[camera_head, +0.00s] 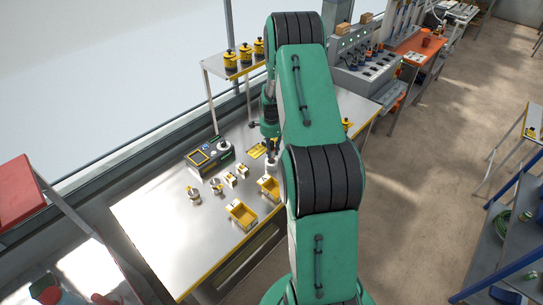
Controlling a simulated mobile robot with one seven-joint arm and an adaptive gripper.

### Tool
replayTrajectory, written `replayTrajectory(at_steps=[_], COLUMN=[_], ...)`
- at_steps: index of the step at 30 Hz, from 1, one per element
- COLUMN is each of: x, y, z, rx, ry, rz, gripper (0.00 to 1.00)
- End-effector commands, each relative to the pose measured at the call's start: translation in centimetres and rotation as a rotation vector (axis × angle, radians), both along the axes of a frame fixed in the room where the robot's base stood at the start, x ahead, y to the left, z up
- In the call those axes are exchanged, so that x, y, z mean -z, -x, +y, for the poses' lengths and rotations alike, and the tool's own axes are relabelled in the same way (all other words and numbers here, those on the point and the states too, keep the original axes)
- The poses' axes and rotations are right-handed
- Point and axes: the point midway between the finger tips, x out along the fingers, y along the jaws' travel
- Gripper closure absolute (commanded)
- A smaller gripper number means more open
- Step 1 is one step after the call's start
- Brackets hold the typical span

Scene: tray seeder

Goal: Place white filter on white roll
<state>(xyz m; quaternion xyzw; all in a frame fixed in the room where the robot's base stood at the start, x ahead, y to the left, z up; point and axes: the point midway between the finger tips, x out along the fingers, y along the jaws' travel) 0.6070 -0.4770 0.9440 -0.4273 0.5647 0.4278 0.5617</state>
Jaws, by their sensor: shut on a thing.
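My gripper (270,155) is low over the metal table, left of my green arm. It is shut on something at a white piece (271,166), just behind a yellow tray. At this size I cannot tell whether that piece is the white filter, the white roll, or both together. A white round part (223,146) sits on the grey and yellow device to the left. I cannot tell whether it is the roll. Small white pieces (229,180) and (242,171) stand on the table between the device and the trays.
Two yellow trays, a near one (232,208) and a far one (262,182), lie along the table's right side. The device (200,160) stands near the window. Yellow canisters (245,54) stand on a raised shelf. The table's near left part is bare.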

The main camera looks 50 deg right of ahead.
Motion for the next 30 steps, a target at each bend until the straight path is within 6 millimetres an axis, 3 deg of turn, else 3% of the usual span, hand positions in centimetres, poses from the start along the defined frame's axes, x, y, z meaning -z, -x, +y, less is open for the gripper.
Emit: replayTrajectory(at_steps=[14,24,30], x=[0.3,3.3,3.5], y=[-0.3,-0.3,-0.3], z=[-0.2,-0.3,-0.3], rx=[0.000,0.000,0.000], ry=[0.000,0.000,0.000], rz=[0.001,0.001,0.000], gripper=[0.99,0.99,0.99])
